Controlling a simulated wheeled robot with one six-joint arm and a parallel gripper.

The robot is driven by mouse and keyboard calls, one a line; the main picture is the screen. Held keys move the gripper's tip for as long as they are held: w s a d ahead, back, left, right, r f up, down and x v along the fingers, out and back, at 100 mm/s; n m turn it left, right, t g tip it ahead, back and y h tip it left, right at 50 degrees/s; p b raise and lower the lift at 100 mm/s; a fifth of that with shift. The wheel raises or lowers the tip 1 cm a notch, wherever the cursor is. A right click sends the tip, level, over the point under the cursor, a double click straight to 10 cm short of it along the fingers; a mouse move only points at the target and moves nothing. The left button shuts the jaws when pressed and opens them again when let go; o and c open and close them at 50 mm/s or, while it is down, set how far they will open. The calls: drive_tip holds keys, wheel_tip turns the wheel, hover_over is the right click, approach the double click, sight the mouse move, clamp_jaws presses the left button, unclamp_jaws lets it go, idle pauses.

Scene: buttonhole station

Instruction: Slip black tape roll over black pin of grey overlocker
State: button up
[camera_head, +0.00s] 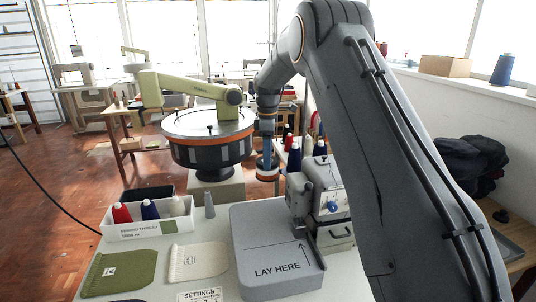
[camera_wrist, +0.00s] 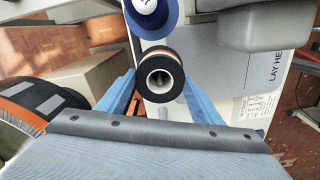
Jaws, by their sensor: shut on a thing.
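My gripper (camera_head: 267,152) points down just left of the grey overlocker (camera_head: 326,204). Its blue fingers, also in the wrist view (camera_wrist: 160,90), are shut on the black tape roll (camera_wrist: 147,70). The roll is a black ring with a reddish edge and a pale core. In the head view the roll (camera_head: 267,175) hangs at the fingertips, above the table and beside the overlocker's upper left side. Through its bore I see a pale surface and a small dark shape; I cannot tell whether that is the black pin. The pin is not clear in the head view.
A round orange-rimmed machine (camera_head: 208,140) stands behind left. A grey "LAY HERE" block (camera_head: 262,240), a white thread bin (camera_head: 148,229) and a grey cone (camera_head: 210,206) occupy the table.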

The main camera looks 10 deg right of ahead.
drive_tip(key=shift+f, duration=0.1)
drive_tip(key=o, duration=1.1)
wheel_tip(320, 180, up, 8)
drive_tip(key=shift+f+b, duration=0.1)
drive_tip(key=shift+b, duration=1)
